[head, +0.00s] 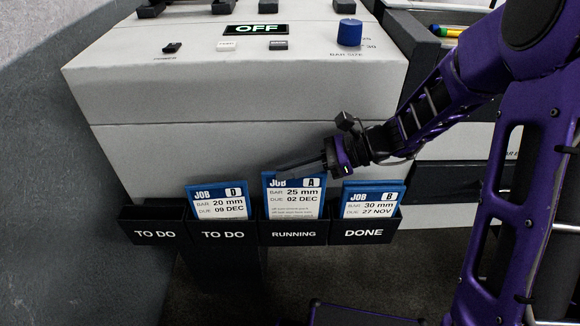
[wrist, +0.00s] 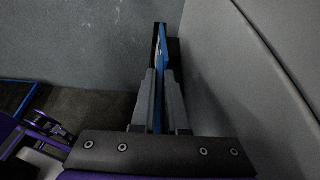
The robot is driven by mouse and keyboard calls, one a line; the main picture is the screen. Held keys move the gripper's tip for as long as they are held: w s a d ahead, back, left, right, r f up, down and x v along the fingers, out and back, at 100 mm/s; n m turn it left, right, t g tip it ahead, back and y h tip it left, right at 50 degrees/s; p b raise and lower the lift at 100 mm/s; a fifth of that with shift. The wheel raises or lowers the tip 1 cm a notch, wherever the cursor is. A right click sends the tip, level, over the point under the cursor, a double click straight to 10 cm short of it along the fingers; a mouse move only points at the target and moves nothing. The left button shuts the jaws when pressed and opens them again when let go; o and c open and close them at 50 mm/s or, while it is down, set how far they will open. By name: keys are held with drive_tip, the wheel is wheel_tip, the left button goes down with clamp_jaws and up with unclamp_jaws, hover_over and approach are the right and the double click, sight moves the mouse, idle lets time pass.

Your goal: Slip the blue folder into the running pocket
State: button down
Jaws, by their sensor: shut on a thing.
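The blue folder (head: 293,198) is marked JOB A, 25 mm, due 02 DEC. It stands upright at the running pocket (head: 294,233), its lower edge hidden behind the pocket's front. Its top is a little higher than those of the folders on either side. My gripper (head: 302,166) is shut on the folder's top edge, reaching in from the right. In the wrist view the folder (wrist: 161,60) shows edge-on between my two fingers (wrist: 160,95).
A blue folder D (head: 220,202) stands in the second TO DO pocket (head: 222,236). A blue folder B (head: 371,200) stands in the DONE pocket (head: 364,231). The leftmost TO DO pocket (head: 154,229) looks empty. The grey machine (head: 200,150), its sign reading OFF, rises behind the pockets.

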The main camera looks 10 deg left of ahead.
drive_tip(key=shift+f, duration=0.45)
drive_tip(key=shift+c, duration=1.8)
unclamp_jaws()
drive_tip(key=shift+r, duration=0.1)
drive_tip(key=shift+r+p, duration=4.25)
drive_tip(key=shift+r, duration=0.65)
